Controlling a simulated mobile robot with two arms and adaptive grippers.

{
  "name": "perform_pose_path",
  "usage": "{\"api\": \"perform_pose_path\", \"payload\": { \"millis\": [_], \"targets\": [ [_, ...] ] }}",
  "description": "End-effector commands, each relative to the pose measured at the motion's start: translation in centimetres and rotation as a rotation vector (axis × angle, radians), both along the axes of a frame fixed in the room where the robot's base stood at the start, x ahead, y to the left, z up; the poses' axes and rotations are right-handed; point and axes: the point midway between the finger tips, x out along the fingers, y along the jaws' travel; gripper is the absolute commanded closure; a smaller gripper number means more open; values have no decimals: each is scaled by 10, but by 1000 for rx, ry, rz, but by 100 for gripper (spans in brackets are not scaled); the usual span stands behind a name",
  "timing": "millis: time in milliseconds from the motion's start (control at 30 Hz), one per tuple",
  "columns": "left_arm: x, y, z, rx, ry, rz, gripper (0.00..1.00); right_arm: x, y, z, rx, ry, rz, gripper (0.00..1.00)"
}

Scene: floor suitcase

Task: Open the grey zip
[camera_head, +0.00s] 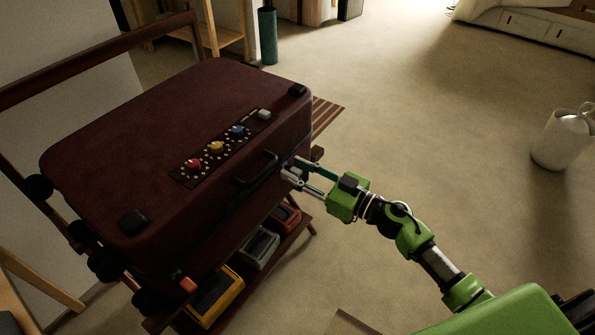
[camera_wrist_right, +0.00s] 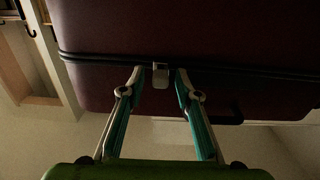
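The dark red suitcase (camera_head: 110,140) lies flat on a wooden rack. A small grey zip pull (camera_wrist_right: 160,76) hangs at the dark seam of the suitcase in the right wrist view. My right gripper (camera_head: 292,171) is at the suitcase's right side edge, beyond the black handle (camera_head: 255,168). In the right wrist view its two fingers (camera_wrist_right: 160,88) are apart, one on each side of the grey pull, with visible gaps. In the head view the fingertips obscure the pull. My left gripper is out of view.
A panel on the lid bears red (camera_head: 193,165), yellow (camera_head: 216,148), blue (camera_head: 237,131) and grey (camera_head: 264,114) knobs. Yellow (camera_head: 216,298), grey (camera_head: 259,250) and red (camera_head: 286,218) bins sit below. A white container (camera_head: 562,140) stands right; the floor between is clear.

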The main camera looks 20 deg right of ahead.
Motion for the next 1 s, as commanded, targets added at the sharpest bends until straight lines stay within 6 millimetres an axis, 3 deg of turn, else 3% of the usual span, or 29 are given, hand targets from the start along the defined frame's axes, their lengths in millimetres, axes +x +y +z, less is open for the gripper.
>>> {"api": "perform_pose_path", "payload": {
  "millis": [267,300,400,667,767,1000],
  "targets": [
    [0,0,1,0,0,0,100,2,2,0,0,1,0,69],
    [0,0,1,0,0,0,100,2,2,0,0,1,0,72],
    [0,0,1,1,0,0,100,2,1,0,0,1,0,98],
    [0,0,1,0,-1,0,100,5,-3,-1,0,2,-1,100],
    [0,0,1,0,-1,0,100,17,-18,-1,-3,3,-2,100],
    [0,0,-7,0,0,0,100,60,-73,-3,-4,1,-6,100]
  ]
}}
